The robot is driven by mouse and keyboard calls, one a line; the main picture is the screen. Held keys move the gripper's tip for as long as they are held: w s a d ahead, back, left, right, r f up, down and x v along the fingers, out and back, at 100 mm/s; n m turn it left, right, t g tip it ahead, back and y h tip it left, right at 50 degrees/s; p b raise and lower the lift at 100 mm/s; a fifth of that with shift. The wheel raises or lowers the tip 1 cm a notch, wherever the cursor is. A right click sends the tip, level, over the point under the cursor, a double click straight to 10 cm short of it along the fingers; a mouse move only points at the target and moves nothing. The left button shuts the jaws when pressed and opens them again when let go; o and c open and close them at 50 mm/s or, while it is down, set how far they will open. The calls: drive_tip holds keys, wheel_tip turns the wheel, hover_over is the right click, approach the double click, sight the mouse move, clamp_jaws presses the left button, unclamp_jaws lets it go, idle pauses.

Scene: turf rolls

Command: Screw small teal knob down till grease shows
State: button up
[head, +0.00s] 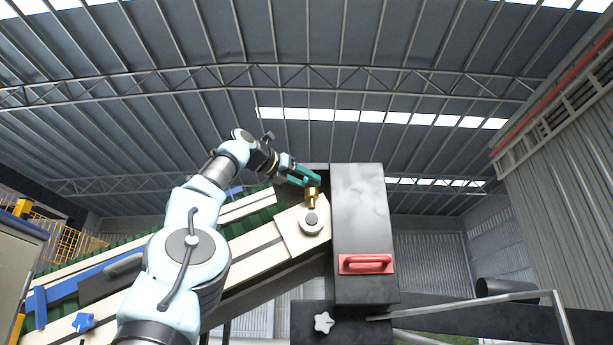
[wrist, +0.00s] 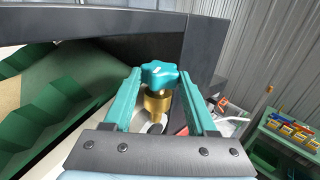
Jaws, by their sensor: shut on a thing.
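The small teal knob (wrist: 160,74) has a lobed star shape and sits on top of a brass grease cup (wrist: 158,103). The brass cup also shows in the head view (head: 311,197), standing above a round pale bearing end on the conveyor's side. My gripper (wrist: 160,78) has its teal fingers on both sides of the knob and is shut on it. In the head view my gripper (head: 314,180) is at the top of the cup and hides most of the knob. The foot of the cup is partly hidden in the wrist view. I cannot make out any grease.
A dark machine housing (head: 362,225) with a red handle (head: 367,264) stands right beside the cup. The green-belted conveyor (head: 252,217) slopes down to the left. A white star knob (head: 323,322) is lower down. A green bench with coloured bins (wrist: 290,130) is at right.

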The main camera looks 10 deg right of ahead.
drive_tip(key=shift+m+g+h+p, duration=0.35)
drive_tip(key=shift+m+g+h, duration=0.05)
drive_tip(key=shift+g, duration=0.3)
drive_tip(key=shift+w+a+f, duration=0.1)
drive_tip(key=o, duration=1.4)
drive_tip(key=shift+c, duration=0.2)
